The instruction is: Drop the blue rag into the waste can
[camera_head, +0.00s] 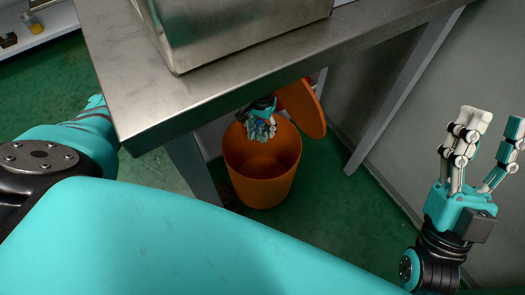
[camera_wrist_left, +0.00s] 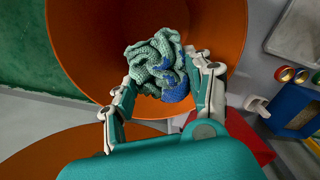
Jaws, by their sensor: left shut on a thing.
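The orange waste can (camera_head: 262,175) stands on the floor under the metal bench, its orange lid (camera_head: 302,108) tipped up at the back right. My left gripper (camera_head: 262,127) is over the can's mouth, at the far side of its opening. It is shut on the crumpled blue rag (camera_wrist_left: 160,65), which looks pale green with blue patches. In the left wrist view the rag sits between the fingertips with the can's orange inner wall (camera_wrist_left: 85,45) around and behind it. My right gripper (camera_head: 485,150) is raised at the right, its fingers apart and empty.
The metal bench top (camera_head: 120,80) overhangs the can and carries a steel box (camera_head: 235,30). A bench leg (camera_head: 190,165) stands just left of the can. A grey wall (camera_head: 430,110) closes off the right. Coloured buttons (camera_wrist_left: 300,75) show beside the can in the left wrist view.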

